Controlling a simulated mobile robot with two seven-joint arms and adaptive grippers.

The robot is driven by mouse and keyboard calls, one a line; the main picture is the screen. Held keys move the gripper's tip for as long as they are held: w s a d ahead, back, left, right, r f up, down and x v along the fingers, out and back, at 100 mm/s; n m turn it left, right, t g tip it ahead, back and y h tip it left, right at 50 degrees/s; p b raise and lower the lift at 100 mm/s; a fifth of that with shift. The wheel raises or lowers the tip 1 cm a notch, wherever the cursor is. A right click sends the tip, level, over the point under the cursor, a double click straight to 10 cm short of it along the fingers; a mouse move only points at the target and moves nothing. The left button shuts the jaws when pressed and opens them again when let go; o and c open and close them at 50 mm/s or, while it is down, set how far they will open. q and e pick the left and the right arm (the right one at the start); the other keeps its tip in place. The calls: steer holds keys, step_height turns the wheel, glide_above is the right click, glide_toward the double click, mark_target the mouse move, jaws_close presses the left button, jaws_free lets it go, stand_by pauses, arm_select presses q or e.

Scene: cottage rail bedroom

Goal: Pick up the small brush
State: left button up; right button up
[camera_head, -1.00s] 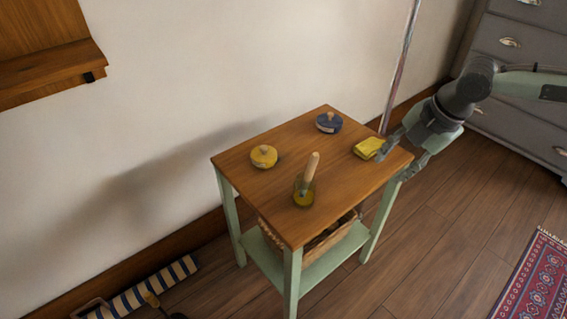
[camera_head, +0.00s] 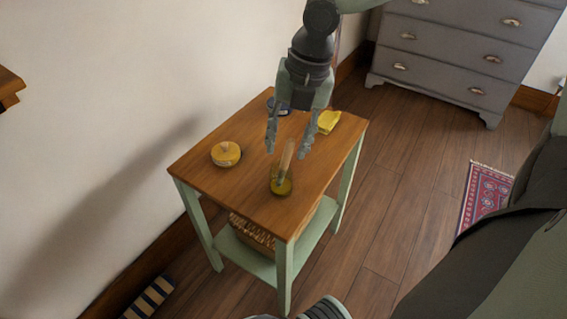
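The small brush (camera_head: 287,156) has a pale wooden handle. It stands tilted in a small glass jar (camera_head: 281,186) with yellowish contents on the wooden tabletop; its lower end is hard to make out inside the jar. My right gripper (camera_head: 287,152) is open and points down above the jar. Its two fingers show on either side of the brush handle, with gaps between. I cannot tell from this one view whether the handle is truly between them in depth. My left gripper's fingers do not show.
On the tabletop (camera_head: 211,184) are a round yellow-lidded thing (camera_head: 226,153), a yellow folded cloth (camera_head: 328,121) and a blue round thing (camera_head: 281,106), partly hidden by my gripper. A basket (camera_head: 250,232) sits on the lower shelf. A grey dresser (camera_head: 440,62) stands behind right.

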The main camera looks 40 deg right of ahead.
mark_target(287, 171)
step_height(287, 171, down, 4)
steer(key=shift+w+b, duration=0.15)
steer(key=shift+b, duration=0.2)
steer(key=shift+f, duration=0.2)
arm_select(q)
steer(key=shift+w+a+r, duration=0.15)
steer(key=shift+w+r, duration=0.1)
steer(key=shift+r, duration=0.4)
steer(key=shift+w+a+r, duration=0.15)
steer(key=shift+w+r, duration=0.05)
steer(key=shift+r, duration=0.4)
arm_select(e)
steer(key=shift+c, duration=0.2)
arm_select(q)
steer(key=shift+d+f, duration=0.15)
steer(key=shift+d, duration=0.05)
arm_select(e)
jaws_close()
